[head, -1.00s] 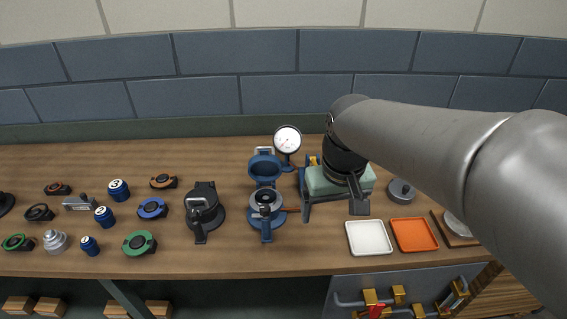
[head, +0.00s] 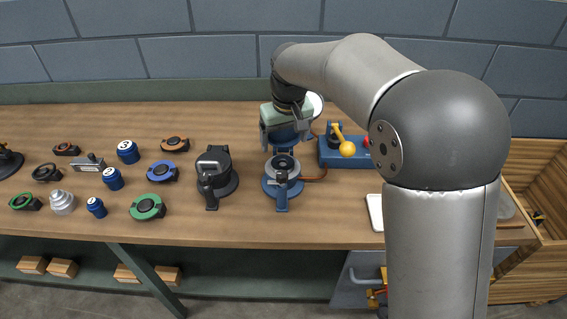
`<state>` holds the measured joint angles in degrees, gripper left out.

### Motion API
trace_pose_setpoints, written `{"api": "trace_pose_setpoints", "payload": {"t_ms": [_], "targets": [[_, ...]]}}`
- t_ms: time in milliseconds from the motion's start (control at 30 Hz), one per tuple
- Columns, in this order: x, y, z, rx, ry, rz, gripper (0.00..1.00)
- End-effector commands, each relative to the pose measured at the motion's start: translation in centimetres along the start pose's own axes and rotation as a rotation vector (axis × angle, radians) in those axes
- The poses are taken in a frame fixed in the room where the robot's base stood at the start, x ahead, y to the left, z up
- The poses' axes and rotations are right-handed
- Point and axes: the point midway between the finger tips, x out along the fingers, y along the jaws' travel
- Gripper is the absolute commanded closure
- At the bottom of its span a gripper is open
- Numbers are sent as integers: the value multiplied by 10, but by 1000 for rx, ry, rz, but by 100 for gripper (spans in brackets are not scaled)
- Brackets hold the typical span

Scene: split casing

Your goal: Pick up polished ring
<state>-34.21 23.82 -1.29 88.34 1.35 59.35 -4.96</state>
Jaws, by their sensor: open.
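I cannot tell for sure which thing is the polished ring. A shiny grey ring-like part (head: 283,166) with a dark centre sits in the open blue casing (head: 281,188) at mid-table. A stepped silver piece (head: 62,202), like stacked rings, stands at the far left. My gripper (head: 284,141), with a pale green body, is open above and behind the blue casing. It covers much of the casing's raised lid. I see nothing held between its fingers.
Several coloured round parts and blue cans (head: 128,152) fill the left. A blue box with a yellow-knobbed lever (head: 347,149) is at right. My arm hides much of the right side, including part of a white tray (head: 375,212).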

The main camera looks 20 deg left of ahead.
Motion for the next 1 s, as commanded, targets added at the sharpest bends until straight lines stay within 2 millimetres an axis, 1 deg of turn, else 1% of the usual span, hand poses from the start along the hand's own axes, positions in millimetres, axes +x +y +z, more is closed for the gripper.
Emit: {"api": "trace_pose_setpoints", "payload": {"t_ms": [33,100,367,633,733,933,967,1000], "targets": [[9,0,1,-1,-3,0,17],[19,0,0,-1,-2,0,17],[37,-1,1,-1,-1,0,17],[75,-1,2,0,-1,0,17],[81,-1,2,0,0,0,17],[82,-1,2,0,2,0,17],[82,-1,2,0,2,0,22],[82,-1,2,0,2,0,34]]}}
